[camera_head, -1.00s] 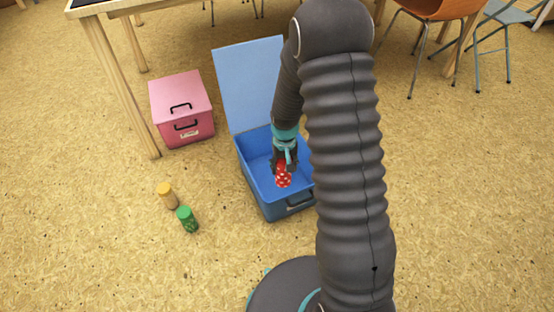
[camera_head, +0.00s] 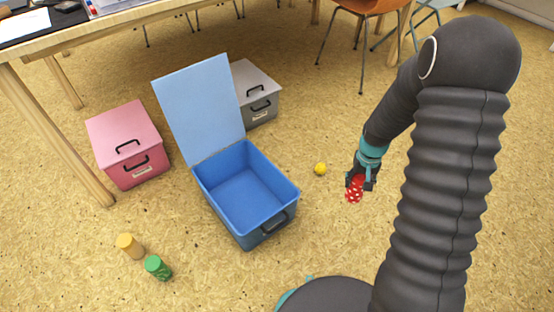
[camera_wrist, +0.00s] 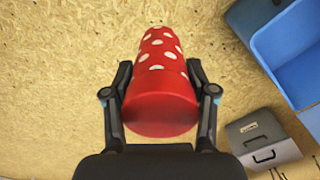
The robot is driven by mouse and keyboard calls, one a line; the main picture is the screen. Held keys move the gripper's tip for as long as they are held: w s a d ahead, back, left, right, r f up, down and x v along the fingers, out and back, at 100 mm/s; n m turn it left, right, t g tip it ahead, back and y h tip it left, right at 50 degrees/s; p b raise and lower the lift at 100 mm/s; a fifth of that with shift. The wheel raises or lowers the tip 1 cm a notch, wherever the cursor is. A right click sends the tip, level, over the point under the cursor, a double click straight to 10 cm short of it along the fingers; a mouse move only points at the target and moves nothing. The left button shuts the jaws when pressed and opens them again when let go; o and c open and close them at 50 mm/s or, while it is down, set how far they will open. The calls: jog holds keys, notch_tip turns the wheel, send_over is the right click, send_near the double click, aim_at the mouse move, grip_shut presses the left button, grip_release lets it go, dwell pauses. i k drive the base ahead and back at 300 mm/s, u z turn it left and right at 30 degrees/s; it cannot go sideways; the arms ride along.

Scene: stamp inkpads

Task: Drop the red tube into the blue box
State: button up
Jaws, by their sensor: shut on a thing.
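The red tube with white dots (camera_head: 355,188) is held in my gripper (camera_head: 361,180), to the right of the blue box and above the floor. In the wrist view the red tube (camera_wrist: 162,88) sits between both fingers of my gripper (camera_wrist: 160,85). The blue box (camera_head: 276,190) stands on the floor with its lid raised at the back. Its inside looks empty. Part of the blue box (camera_wrist: 290,50) also shows at the right of the wrist view.
A shut pink box (camera_head: 125,140) stands left of the blue box. A grey box (camera_head: 258,90) stands behind it. A yellow ball-like thing (camera_head: 320,169) lies right of the blue box. A table (camera_head: 90,35) is behind.

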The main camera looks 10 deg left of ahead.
aim_at(252, 203)
jog(key=z, duration=0.5)
jog(key=i, duration=0.6)
jog(key=u, duration=2)
